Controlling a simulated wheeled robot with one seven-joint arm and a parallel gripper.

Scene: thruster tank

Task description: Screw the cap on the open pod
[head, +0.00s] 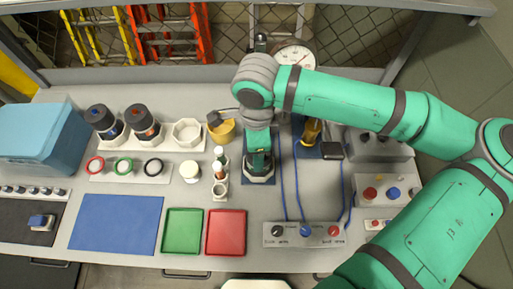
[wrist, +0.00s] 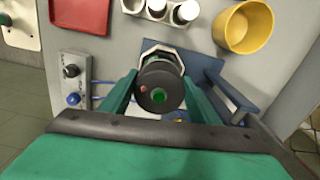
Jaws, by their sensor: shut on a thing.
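Behind the cap, a grey rounded body (wrist: 160,60), likely the pod, sits in a white hexagonal holder (wrist: 147,44). The cap is lined up over it, but I cannot tell whether they touch. In the head view my gripper (head: 258,160) points down over the white hexagonal holder (head: 259,179), and hides most of the pod.
Two dark pods (head: 101,120) (head: 142,121) stand in white holders at the left, beside an empty holder (head: 187,132). A yellow cup (head: 222,132) and small bottles (head: 219,170) stand close left of my gripper.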

